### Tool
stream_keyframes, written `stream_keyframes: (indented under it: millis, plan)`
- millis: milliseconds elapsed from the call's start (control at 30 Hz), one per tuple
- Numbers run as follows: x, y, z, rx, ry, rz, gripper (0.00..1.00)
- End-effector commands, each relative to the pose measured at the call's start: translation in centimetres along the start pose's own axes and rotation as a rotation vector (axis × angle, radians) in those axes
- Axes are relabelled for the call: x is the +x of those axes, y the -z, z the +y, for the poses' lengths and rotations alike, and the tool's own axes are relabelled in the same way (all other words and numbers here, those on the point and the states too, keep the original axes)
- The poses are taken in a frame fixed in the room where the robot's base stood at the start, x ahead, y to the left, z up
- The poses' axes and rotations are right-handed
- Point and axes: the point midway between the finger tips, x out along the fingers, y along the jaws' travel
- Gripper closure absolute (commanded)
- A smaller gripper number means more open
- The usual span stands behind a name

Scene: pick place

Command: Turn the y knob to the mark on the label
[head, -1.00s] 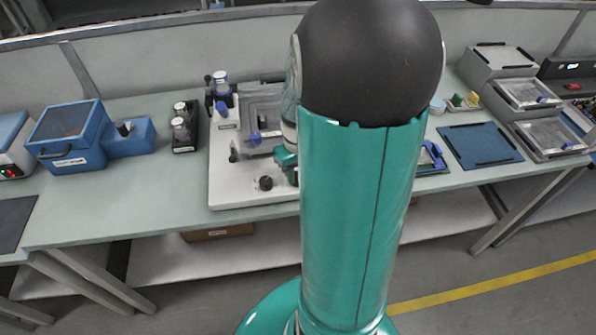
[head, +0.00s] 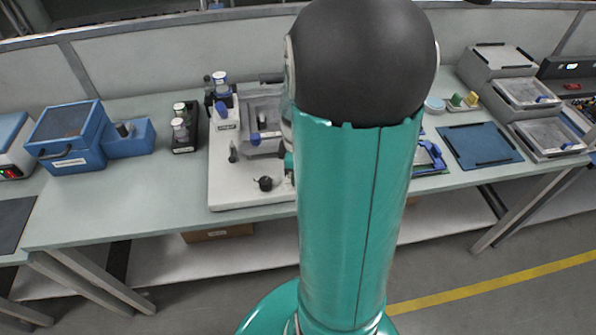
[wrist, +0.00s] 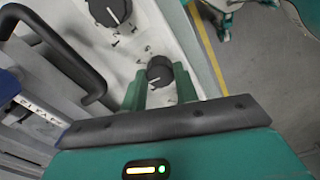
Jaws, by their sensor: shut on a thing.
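In the wrist view, my gripper (wrist: 160,80) has its two green fingers on either side of a small black knob (wrist: 159,67) and is shut on it. The knob stands on a white panel with printed marks around it. A larger black knob (wrist: 108,10) with its own marks is farther up the panel. I cannot read which knob is labelled y. In the head view, the white-based device (head: 238,190) stands on the bench with a black knob (head: 265,183) near its front edge. My arm hides most of the gripper there.
A black handle (wrist: 75,50) and a printed label (wrist: 38,108) lie left of my gripper in the wrist view. On the bench are a blue box (head: 68,138), a vial rack (head: 184,130) and a blue mat (head: 480,146).

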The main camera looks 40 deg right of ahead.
Motion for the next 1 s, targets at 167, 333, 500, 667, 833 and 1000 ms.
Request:
stream_keyframes:
  millis: [167, 333, 500, 667, 833, 1000]
  plan:
    - [-0.12, 0.05, 0.1, -0.055, -0.003, 0.001, 0.93]
    - [-0.13, 0.05, 0.11, -0.077, -0.003, 0.001, 0.93]
    - [-0.13, 0.05, 0.11, -0.079, -0.003, 0.001, 0.93]
    - [-0.14, 0.06, 0.11, -0.079, -0.003, 0.001, 0.93]
    - [-0.11, 0.05, 0.09, -0.078, -0.003, 0.001, 0.48]
    - [-0.06, 0.03, 0.05, -0.078, -0.001, 0.001, 0.48]
